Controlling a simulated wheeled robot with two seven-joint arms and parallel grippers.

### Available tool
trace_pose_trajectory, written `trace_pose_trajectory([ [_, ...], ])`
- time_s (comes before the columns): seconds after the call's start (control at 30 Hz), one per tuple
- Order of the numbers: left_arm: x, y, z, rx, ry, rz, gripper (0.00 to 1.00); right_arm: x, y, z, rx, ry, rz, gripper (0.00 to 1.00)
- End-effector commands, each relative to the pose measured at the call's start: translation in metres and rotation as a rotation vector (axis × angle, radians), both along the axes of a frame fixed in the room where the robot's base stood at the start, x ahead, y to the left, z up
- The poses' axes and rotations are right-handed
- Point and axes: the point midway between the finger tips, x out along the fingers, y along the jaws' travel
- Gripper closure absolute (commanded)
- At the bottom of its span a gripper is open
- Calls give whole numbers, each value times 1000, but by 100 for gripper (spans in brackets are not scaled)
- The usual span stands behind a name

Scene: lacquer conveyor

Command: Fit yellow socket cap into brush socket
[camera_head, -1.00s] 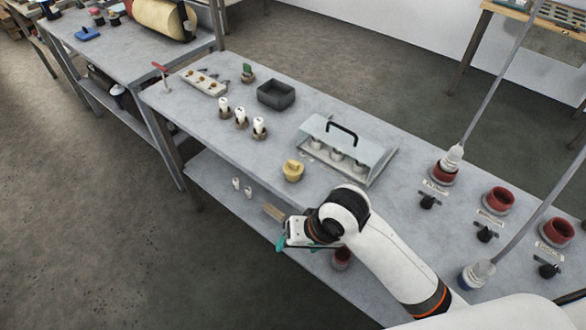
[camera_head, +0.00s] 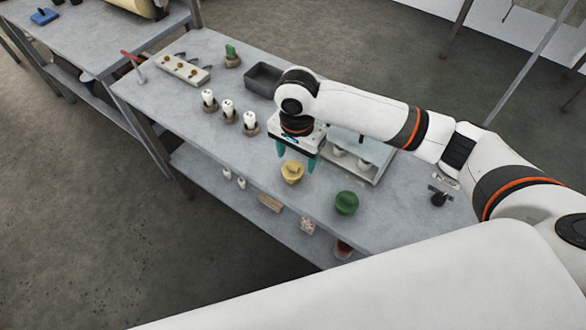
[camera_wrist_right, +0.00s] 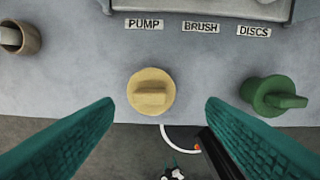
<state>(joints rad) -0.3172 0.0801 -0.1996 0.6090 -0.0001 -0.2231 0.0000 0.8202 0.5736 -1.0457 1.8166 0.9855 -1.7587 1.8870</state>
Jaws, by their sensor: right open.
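The yellow socket cap (camera_head: 292,172) sits on the table near its front edge. It also shows in the right wrist view (camera_wrist_right: 151,93), from above, with its raised grip bar. My right gripper (camera_head: 297,152) is open above the cap, its teal fingers pointing down. In the wrist view the fingertips lie on either side of the cap, apart from it. The BRUSH label (camera_wrist_right: 201,27) stands beyond the cap, at the front of the clear-covered socket housing (camera_head: 372,170). The brush socket itself is partly hidden by the cover and my arm. My left gripper is not in view.
A green cap (camera_head: 346,203) stands to the right of the yellow one. Several white bottles in brown holders (camera_head: 229,112) stand to the left. A dark grey tray (camera_head: 263,79) lies behind. Small items lie on the lower shelf (camera_head: 269,203).

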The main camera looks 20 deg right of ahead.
Motion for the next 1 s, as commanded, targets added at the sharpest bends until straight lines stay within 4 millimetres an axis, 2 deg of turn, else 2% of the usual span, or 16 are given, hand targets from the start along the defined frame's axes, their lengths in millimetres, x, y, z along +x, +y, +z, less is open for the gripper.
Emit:
trace_pose_trajectory([
  [0.07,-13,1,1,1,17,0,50,0,0,-8,-1,-1,0,35],
  [0.13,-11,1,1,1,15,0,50,0,0,-12,-1,-1,1,35],
  [0.33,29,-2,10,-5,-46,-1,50,0,4,-34,-2,1,1,35],
  [0.43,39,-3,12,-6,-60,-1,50,1,5,-50,-1,0,1,35],
  [0.6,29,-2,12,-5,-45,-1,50,1,5,-64,1,-2,3,35],
  [0.8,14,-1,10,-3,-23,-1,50,1,5,-65,0,-4,3,35],
  [0.83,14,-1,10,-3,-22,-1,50,1,5,-65,0,-4,3,36],
  [1.0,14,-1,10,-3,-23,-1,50,1,5,-65,0,-4,3,64],
])
